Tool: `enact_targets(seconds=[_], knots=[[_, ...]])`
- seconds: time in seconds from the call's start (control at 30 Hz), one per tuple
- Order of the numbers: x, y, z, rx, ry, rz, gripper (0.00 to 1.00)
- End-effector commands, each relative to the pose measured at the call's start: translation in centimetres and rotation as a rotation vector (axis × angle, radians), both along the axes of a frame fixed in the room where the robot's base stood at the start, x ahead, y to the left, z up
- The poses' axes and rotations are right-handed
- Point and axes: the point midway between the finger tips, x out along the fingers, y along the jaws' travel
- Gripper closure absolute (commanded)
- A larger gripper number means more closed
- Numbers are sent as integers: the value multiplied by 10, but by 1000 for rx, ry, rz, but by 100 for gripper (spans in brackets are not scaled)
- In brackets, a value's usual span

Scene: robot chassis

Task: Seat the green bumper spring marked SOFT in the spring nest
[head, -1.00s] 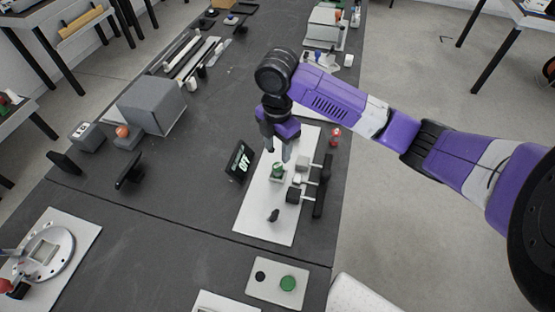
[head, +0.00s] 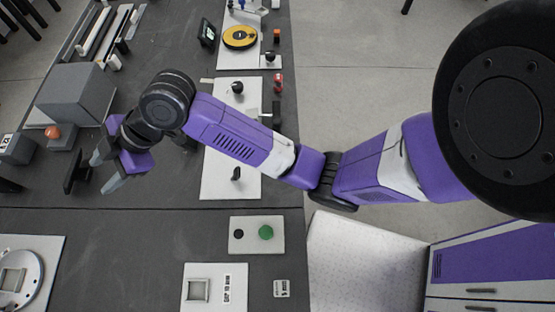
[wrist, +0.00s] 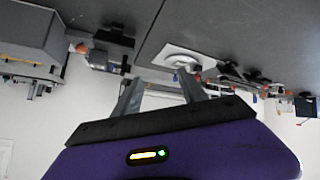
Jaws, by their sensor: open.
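My gripper (head: 106,172) is open over the dark bench at the left in the head view. Its two fingers also show apart in the wrist view (wrist: 160,92), with nothing between them. I cannot make out the spring marked SOFT now; my arm covers the middle of the long white plate (head: 218,185). A small black knob (head: 236,173) shows on that plate. I cannot tell which part is the spring nest. A round green piece (head: 266,232) sits beside a black one on a small pale plate (head: 250,245); no marking is readable on it.
A grey box (head: 75,95) and an orange ball (head: 52,132) on a block stand left of my gripper. A round metal fixture (head: 30,270) lies at lower left. A yellow disc (head: 240,37) is at the top. Bare bench lies below my gripper.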

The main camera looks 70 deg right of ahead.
Motion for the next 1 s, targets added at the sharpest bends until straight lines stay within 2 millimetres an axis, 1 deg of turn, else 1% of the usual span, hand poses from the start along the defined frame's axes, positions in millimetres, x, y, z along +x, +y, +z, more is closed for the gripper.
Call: enact_targets(seconds=[0.03, 0.13, 0.2, 0.27, 0.37, 0.4, 0.47, 0.57, 0.6, 0.67, 0.7, 0.77, 0.8, 0.87, 0.9, 1.0], knots=[[-2, 22, 4, 84, -23, -43, 51], [-7, 47, 11, 232, -63, -152, 51], [-15, 58, 12, 325, -81, -232, 51], [-25, 64, 11, 396, -89, -303, 51], [-47, 69, 4, 497, -96, -421, 51], [-58, 68, -1, 528, -96, -469, 51], [-77, 66, -8, 568, -96, -538, 51], [-113, 57, -22, 612, -96, -647, 51], [-129, 52, -27, 623, -97, -687, 51], [-155, 44, -35, 629, -100, -742, 51], [-173, 37, -39, 628, -104, -775, 51], [-200, 25, -43, 620, -114, -818, 51], [-219, 18, -45, 610, -120, -842, 51], [-247, 5, -45, 591, -137, -868, 51], [-265, -4, -44, 576, -146, -879, 51], [-307, -26, -35, 531, -181, -886, 51]])
